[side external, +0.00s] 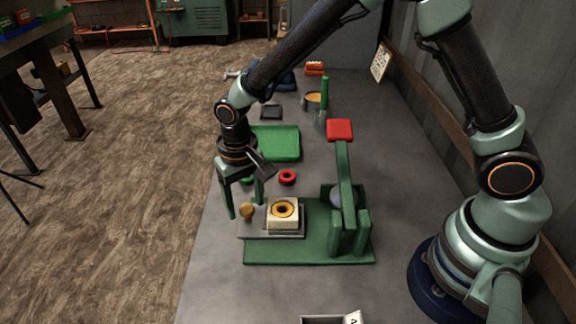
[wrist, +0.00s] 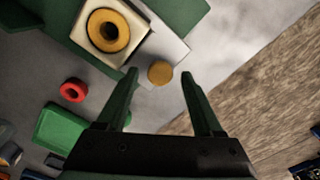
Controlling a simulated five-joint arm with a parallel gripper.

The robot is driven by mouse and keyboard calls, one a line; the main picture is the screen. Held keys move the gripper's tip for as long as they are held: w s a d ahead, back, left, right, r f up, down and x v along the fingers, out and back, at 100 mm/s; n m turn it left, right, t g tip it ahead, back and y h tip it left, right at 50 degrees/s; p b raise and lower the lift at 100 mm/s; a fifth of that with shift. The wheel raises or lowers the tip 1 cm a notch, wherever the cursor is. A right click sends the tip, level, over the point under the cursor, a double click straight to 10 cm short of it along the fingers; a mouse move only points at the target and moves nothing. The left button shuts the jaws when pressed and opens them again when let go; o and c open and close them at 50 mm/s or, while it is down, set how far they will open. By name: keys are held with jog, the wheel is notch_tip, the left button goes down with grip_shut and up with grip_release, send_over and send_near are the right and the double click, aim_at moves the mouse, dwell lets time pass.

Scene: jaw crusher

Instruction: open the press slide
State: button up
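The press has a green base (side external: 310,250). On its left part lies a grey slide plate (side external: 262,233), also in the wrist view (wrist: 168,42). A cream block (side external: 284,221) with a yellow ring sits on the plate. A round brass knob (side external: 247,211) stands at the plate's left end; it also shows in the wrist view (wrist: 160,72). My gripper (side external: 246,208) is open and points down at the knob. In the wrist view its fingertips (wrist: 160,75) lie apart on both sides of the knob, with gaps. I cannot tell the exact fingertip height.
The press's green lever with a red pad (side external: 340,130) rises at the right. A red ring (side external: 287,177) and a green tray (side external: 278,142) lie behind. A white-edged box (side external: 325,320) is at the front. The bench left of the knob is bare up to its edge.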

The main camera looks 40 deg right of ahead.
jog(key=shift+r, duration=0.15)
notch_tip(320, 180, up, 12)
dwell(0.5)
jog(key=s+d+r+n+t, duration=0.1)
jog(key=s+d+r, duration=0.3)
jog(key=d, duration=0.4)
jog(key=s+d+r+t, duration=0.4)
jog(key=s+d, duration=0.2)
jog(key=d, duration=0.3)
jog(key=shift+s+d+n+t, duration=0.2)
jog(key=shift+d+n+t, duration=0.1)
jog(key=shift+n, duration=0.1)
